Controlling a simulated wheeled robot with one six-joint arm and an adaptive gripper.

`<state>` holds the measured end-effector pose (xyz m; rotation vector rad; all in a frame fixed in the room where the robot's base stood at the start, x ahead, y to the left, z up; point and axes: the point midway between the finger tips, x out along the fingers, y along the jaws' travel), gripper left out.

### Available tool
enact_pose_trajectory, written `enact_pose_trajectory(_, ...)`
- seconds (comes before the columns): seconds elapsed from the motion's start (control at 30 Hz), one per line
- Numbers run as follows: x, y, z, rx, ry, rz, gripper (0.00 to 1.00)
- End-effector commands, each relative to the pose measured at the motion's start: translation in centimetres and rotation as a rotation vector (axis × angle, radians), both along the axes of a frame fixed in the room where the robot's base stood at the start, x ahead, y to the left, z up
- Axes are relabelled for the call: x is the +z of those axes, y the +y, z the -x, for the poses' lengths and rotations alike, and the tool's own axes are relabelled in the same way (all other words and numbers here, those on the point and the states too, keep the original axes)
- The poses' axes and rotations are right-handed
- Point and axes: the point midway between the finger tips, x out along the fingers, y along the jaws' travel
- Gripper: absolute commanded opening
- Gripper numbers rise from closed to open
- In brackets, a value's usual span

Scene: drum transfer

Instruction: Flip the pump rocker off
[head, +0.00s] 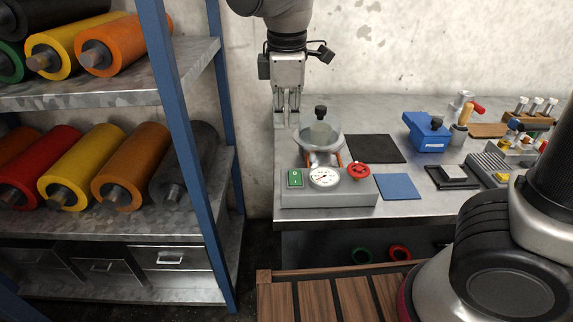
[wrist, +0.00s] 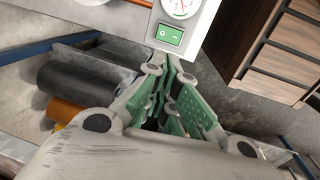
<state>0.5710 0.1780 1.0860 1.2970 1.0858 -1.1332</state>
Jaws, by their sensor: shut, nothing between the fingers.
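The pump rocker (head: 295,178) is a green switch with white marks. It sits at the left end of the top of a grey console (head: 330,193) on the metal bench. In the wrist view the rocker (wrist: 170,37) lies just beyond my fingertips, beside the dial. My gripper (head: 287,123) hangs pointing down, above and behind the console, apart from the rocker. My gripper (wrist: 169,68) is shut and empty. I cannot tell which way the rocker is tipped.
A round white gauge (head: 324,177) and a red handwheel (head: 357,170) sit right of the rocker. A glass vessel (head: 319,137) with a dark knob stands behind them, close to my gripper. A blue shelf post (head: 187,150) and rollers stand left.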

Motion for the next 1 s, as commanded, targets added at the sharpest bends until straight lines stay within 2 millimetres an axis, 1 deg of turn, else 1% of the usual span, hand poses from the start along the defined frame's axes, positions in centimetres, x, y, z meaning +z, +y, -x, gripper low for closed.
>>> enact_pose_trajectory(0.17, -1.3, -0.1, -0.2, -0.001, 0.002, 0.003, 0.0)
enact_pose_trajectory(0.27, -3.0, -0.1, -0.4, -0.002, 0.003, 0.004, 0.0)
enact_pose_trajectory(0.6, -10.1, -0.2, -1.3, -0.003, 0.004, 0.005, 0.0)
enact_pose_trajectory(0.7, -11.7, -0.2, -1.6, -0.001, 0.002, 0.003, 0.0)
enact_pose_trajectory(0.83, -13.1, -0.2, -1.8, -0.002, 0.002, 0.003, 0.0)
enact_pose_trajectory(1.0, -13.8, -0.1, -1.9, -0.002, 0.0, 0.001, 0.0)
